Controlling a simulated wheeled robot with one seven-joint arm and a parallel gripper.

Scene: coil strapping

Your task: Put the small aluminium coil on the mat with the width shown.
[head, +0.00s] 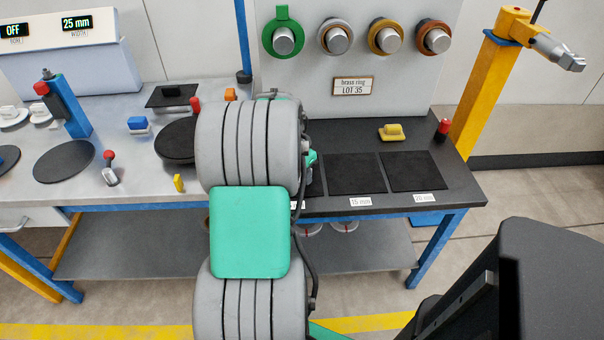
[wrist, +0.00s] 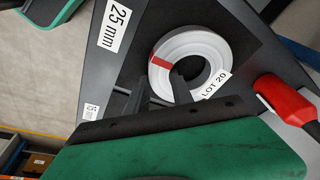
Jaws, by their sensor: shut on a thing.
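The small aluminium coil (wrist: 206,44), a pale grey ring with a red band and a "LOT 20" tag, shows in the wrist view over a dark mat (wrist: 242,38). A "25 mm" label (wrist: 117,25) lies beside that mat. My gripper (wrist: 157,82) is shut on the coil's wall, one finger in its hole and one outside. Whether the coil touches the mat is unclear. In the head view the width display (head: 76,22) reads 25 mm. Two black mats (head: 355,173) (head: 413,171) show right of my arm.
A red-topped item (wrist: 282,98) stands close to the coil in the wrist view. A yellow block (head: 392,132) sits behind the mats. Coloured rings hang on the back panel (head: 358,85). A yellow post (head: 484,85) rises behind the bench's right end.

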